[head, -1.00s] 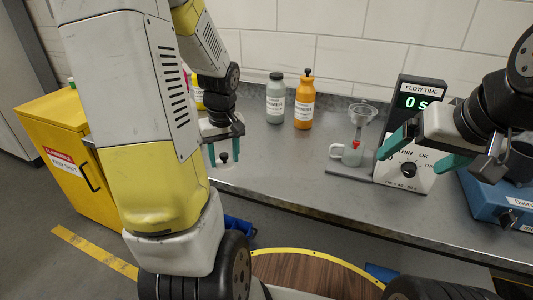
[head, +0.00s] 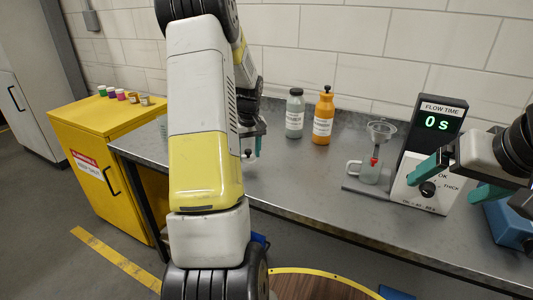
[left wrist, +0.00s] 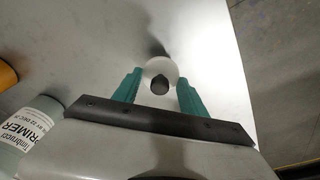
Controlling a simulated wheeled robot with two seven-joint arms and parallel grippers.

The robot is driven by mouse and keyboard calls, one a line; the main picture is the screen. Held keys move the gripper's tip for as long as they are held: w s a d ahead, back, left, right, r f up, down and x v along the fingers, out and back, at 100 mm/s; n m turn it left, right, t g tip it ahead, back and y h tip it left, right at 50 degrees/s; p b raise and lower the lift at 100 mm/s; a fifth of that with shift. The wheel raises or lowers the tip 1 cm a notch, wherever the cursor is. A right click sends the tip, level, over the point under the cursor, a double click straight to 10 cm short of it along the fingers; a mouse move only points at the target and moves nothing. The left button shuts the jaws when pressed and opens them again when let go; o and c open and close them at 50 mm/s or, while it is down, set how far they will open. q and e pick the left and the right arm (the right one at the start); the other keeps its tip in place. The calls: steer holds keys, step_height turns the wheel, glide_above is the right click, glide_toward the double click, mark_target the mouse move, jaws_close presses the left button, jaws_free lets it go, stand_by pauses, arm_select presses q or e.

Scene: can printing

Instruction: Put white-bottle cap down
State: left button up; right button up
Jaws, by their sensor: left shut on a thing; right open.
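A white round cap with a dark knob (left wrist: 160,84) sits between the teal fingers of my left gripper (left wrist: 160,95) in the left wrist view, and the fingers are shut on it. In the head view my left gripper (head: 254,143) is partly hidden behind my own arm, over the left part of the bench, with the dark knob of the cap (head: 249,154) just showing. I cannot tell whether the cap touches the bench. My right gripper (head: 457,179) is open and empty before the flow-time unit. I cannot make out a white bottle.
A grey primer bottle (head: 294,114) and an orange bottle (head: 323,117) stand at the back of the grey bench (head: 300,177). A funnel stand with a cup (head: 370,172) and the flow-time unit (head: 424,190) are right. A yellow cabinet (head: 85,130) with several small jars stands left.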

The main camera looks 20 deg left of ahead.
mark_target(249, 154)
arm_select(q)
steer(key=shift+f, duration=1.75)
steer(key=shift+f, duration=0.15)
steer(key=o, duration=1.3)
